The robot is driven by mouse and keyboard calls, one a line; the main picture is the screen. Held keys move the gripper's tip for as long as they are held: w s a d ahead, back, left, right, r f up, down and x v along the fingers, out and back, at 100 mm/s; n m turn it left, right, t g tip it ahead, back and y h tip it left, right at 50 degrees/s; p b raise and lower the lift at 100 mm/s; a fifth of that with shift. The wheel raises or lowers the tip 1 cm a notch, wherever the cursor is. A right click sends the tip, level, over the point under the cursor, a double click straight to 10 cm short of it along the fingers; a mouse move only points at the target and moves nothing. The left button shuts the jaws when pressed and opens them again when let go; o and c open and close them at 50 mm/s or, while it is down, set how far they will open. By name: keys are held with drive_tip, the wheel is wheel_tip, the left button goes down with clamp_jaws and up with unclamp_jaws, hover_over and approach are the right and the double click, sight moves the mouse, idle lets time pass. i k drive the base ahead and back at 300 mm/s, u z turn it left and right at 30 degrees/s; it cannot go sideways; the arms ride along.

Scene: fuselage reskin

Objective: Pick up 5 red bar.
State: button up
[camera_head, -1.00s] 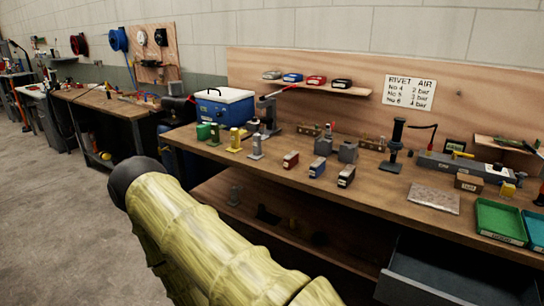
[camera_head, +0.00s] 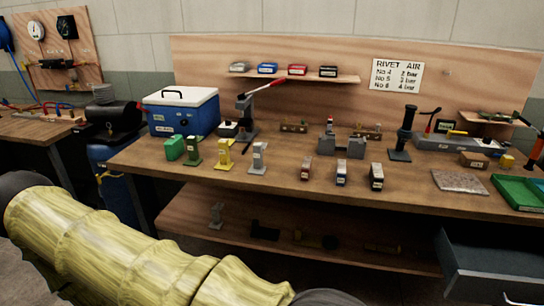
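A small block with a red face and white label (camera_head: 306,168) stands on the front part of the long wooden bench (camera_head: 440,200). Two similar blocks stand to its right, one white and blue (camera_head: 341,173) and one dark (camera_head: 376,177). A red item with a pale label (camera_head: 298,70) lies on the small wall shelf, between a blue one (camera_head: 267,69) and a black one (camera_head: 328,71). The labels are too small to read, so I cannot tell which is the 5 red bar. My arm in its yellow sleeve crosses the lower left; my gripper is out of view.
A sign (camera_head: 398,75) reads "RIVET AIR" with bar values. A blue cooler (camera_head: 180,110), a red-handled lever press (camera_head: 250,105) and small green, yellow and grey stands fill the bench's left. An open drawer (camera_head: 490,265) juts out at the lower right.

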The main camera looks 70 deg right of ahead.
sight(306, 165)
drive_tip(key=i, duration=1.2)
drive_tip(key=z, duration=1.45)
